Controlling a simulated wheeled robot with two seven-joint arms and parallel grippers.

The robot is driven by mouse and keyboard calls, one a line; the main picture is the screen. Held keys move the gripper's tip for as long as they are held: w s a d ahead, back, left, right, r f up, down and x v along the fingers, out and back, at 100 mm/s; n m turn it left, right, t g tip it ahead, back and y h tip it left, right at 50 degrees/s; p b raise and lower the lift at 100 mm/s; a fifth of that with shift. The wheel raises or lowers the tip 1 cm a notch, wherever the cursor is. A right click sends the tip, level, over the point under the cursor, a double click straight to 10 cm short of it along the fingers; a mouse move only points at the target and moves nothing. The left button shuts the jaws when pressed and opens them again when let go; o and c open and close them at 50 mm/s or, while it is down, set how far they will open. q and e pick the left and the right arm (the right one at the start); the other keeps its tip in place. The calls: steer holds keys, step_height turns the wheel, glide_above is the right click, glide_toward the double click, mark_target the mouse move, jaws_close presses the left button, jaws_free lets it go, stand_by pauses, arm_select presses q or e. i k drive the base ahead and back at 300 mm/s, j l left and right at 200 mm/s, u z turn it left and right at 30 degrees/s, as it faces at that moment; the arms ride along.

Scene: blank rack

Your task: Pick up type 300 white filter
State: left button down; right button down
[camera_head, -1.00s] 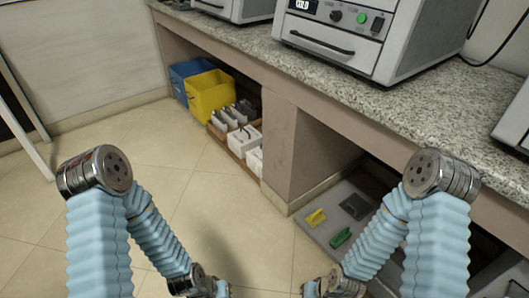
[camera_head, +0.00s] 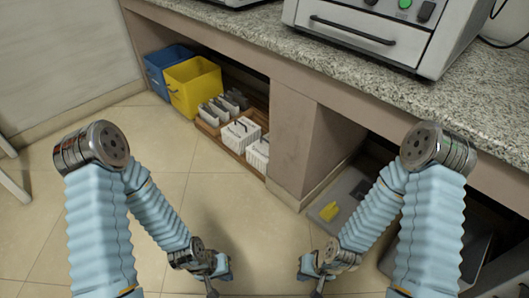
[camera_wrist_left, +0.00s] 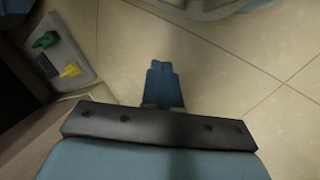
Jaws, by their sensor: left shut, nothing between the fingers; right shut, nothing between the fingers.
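White slotted filter blocks stand in a wooden tray (camera_head: 208,129) under the counter. A larger white block (camera_head: 240,133) has a dark handle, another white block (camera_head: 258,153) sits to its right, and smaller white blocks (camera_head: 213,111) stand behind to the left. I cannot read any type label. My left gripper (camera_head: 213,291) is low in the head view, shut and empty, well apart from the tray; its blue shut fingers also show in the left wrist view (camera_wrist_left: 164,68). My right gripper (camera_head: 317,293) is shut and empty near the bottom edge.
A yellow bin (camera_head: 195,88) and blue bin (camera_head: 160,70) stand left of the tray. The granite counter (camera_head: 300,65) carries an oven-like machine (camera_head: 370,35). The floor in front is clear.

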mark_target(257, 153)
steer(key=i+j+z, duration=0.2)
steer(key=z, duration=0.25)
steer(key=i+j+z, duration=0.55)
steer(key=j+z, duration=0.2)
steer(key=z, duration=0.15)
